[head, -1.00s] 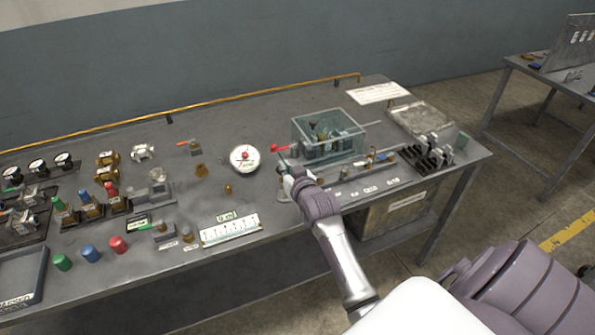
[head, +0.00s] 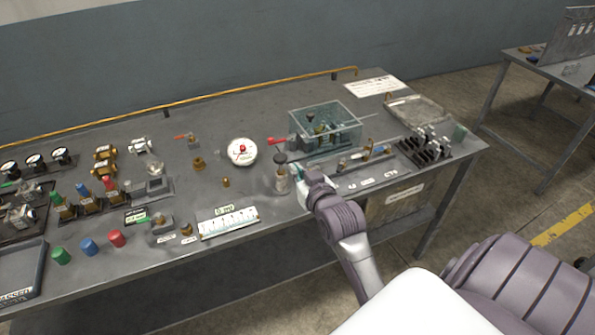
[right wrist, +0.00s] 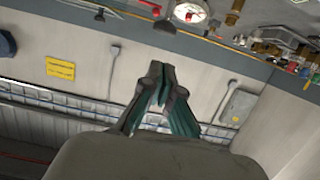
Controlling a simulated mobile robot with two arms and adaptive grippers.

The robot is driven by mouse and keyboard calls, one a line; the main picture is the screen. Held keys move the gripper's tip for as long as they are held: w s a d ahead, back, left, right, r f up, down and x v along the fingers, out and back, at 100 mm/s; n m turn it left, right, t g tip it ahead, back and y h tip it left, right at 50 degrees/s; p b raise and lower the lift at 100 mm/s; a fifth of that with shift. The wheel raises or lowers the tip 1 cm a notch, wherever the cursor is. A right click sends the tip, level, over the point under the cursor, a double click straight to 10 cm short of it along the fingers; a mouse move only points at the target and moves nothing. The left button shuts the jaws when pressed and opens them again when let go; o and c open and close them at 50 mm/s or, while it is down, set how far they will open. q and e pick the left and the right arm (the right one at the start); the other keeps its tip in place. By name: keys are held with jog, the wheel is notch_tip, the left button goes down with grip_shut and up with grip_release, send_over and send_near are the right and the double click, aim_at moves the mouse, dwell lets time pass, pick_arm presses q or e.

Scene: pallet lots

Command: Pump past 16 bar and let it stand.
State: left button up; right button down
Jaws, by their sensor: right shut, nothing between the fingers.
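A round white gauge (head: 242,152) with a red centre lies on the bench; its reading is too small to make out. It also shows at the top of the right wrist view (right wrist: 190,12). A small upright pump-like device (head: 282,180) with a dark round knob stands right of the gauge. A red lever (head: 277,141) shows behind it, beside a clear box (head: 345,128). My right gripper (head: 301,187) is just right of the upright device, apparently apart from it. In the right wrist view its fingers (right wrist: 161,82) are together and empty. My left gripper is out of view.
A white scale plate (head: 228,222) lies at the bench's front edge. Coloured caps (head: 89,247), valves and fittings crowd the left. A black rack (head: 424,150) and a grey tray (head: 416,112) are at the right. Bare bench lies behind the gauge.

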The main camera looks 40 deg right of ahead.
dwell(0.4)
jog(key=shift+r+b, duration=0.55)
jog(key=shift+r, duration=1.05)
jog(key=p, duration=0.3)
send_over(280, 159)
jog(key=s, duration=0.1)
notch_tip(280, 159, down, 2)
jog(key=shift+s+f, duration=0.15)
jog(key=shift+f, duration=0.95)
jog(key=shift+s+f, duration=0.1)
jog(key=shift+f, duration=0.95)
